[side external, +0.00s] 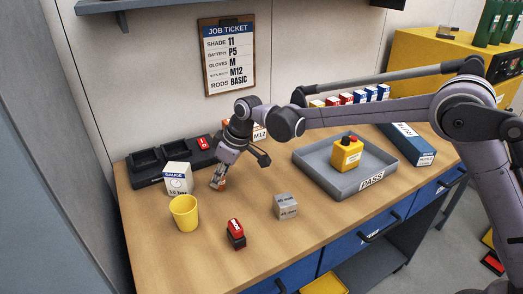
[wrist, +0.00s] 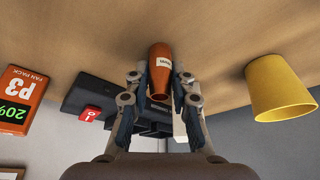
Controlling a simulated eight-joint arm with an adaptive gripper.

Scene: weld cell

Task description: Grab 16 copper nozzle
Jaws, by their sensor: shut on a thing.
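The copper nozzle (wrist: 160,60) is an orange-brown tapered cylinder with a white label whose print is too small to read. It sits between the two fingers of my gripper (wrist: 161,78) in the wrist view, and the gripper is shut on it. In the side view my gripper (side external: 220,175) points down at the left part of the bench, with the nozzle (side external: 221,184) low at its tips. I cannot tell whether the nozzle still touches the bench top.
The gauge box (side external: 178,178) stands close left of my gripper, and a yellow cup (side external: 184,212) is in front. A black charger (side external: 147,165) lies behind. A grey block (side external: 286,205) and red-black piece (side external: 236,233) stand forward. A PASS tray (side external: 345,187) is right.

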